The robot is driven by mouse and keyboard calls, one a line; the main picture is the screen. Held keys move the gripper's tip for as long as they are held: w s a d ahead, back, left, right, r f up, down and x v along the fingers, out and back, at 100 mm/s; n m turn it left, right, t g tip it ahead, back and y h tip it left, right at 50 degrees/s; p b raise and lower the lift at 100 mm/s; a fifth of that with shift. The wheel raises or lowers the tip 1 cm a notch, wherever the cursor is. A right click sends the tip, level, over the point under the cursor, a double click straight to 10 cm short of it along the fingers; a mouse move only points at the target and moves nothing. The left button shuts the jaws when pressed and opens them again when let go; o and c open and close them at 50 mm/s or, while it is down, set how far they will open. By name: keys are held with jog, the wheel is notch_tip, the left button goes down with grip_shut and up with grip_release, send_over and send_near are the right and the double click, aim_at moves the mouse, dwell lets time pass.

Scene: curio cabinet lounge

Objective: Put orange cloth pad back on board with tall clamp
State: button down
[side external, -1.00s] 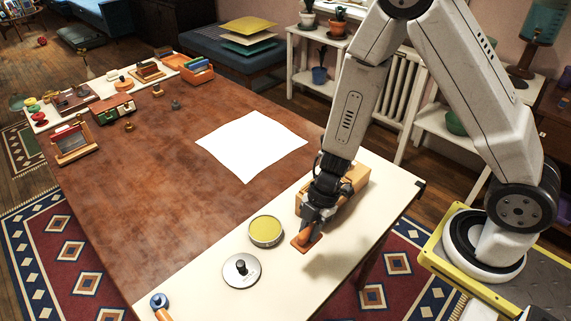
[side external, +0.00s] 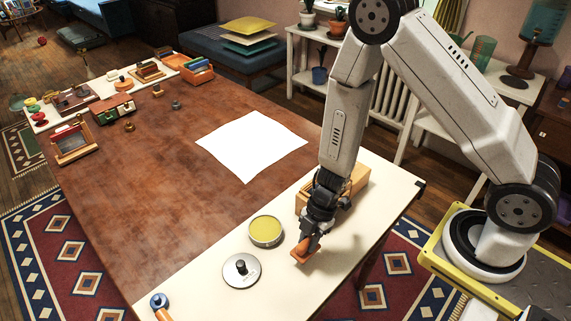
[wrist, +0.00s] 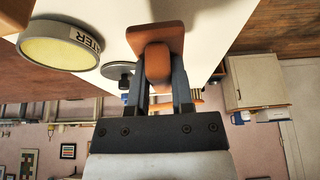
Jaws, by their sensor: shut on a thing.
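The orange pad (side external: 299,254) is in my gripper (side external: 308,243), over the cream strip at the near side of the table. In the wrist view my gripper (wrist: 160,80) is shut on the pad's rounded grip, and the flat orange plate (wrist: 155,33) lies beyond the fingertips. The pad looks tilted in the side view; I cannot tell whether it touches the surface. I cannot pick out a board with a tall clamp for certain. Small boards and stands, including a wooden frame stand (side external: 73,142), are at the far left end.
An olive-topped round tin (side external: 266,231) and a metal disc with a black knob (side external: 241,270) stand left of my gripper. A wooden box (side external: 345,188) is behind it. A white sheet (side external: 251,146) lies mid-table. An orange-handled tool (side external: 161,303) is at the near edge.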

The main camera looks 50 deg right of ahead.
jog(key=shift+f, duration=1.7)
jog(key=shift+f, duration=0.15)
jog(key=c, duration=0.5)
grip_release()
jog(key=v, duration=1.2)
jog(key=shift+r, duration=0.25)
